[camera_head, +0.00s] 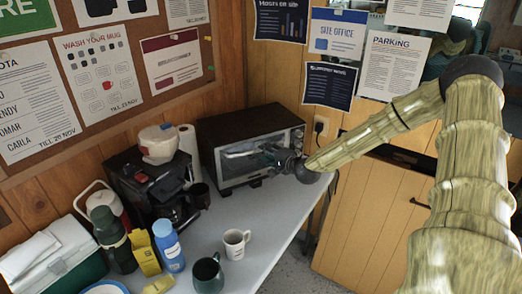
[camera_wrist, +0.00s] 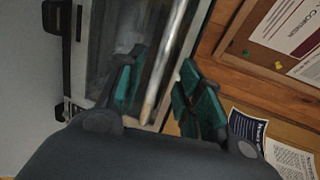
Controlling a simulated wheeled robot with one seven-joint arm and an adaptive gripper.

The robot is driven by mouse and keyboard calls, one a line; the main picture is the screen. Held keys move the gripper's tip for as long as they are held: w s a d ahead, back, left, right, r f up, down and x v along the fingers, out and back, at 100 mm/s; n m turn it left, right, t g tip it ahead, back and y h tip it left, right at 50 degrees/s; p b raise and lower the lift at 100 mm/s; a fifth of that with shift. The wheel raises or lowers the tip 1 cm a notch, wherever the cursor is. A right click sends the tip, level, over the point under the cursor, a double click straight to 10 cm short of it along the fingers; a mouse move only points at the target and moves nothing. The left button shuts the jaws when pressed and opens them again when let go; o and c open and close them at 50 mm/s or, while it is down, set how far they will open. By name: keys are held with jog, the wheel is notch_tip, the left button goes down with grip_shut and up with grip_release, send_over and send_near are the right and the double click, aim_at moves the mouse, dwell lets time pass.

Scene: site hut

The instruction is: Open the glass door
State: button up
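The glass door is the front of a dark toaster oven (camera_head: 250,130) at the back of the table. Its pane (camera_head: 238,165) looks shut in the head view. In the wrist view the glass (camera_wrist: 112,40) fills the upper middle, and the pale bar handle (camera_wrist: 168,60) runs slantwise across it. My gripper (camera_head: 272,155) is at the oven's front, near the right side of the door. In the wrist view its green-padded fingers (camera_wrist: 165,88) are spread, one on each side of the handle, with gaps showing. I cannot tell whether either finger touches the bar.
A white mug (camera_head: 236,243), a green mug (camera_head: 208,272) and a blue bottle (camera_head: 168,245) stand nearer. The table (camera_head: 265,215) is clear before the oven.

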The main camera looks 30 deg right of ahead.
jog(key=shift+p+x, duration=0.45)
jog(key=shift+x, duration=2.1)
grip_shut()
jog(key=shift+f, duration=0.1)
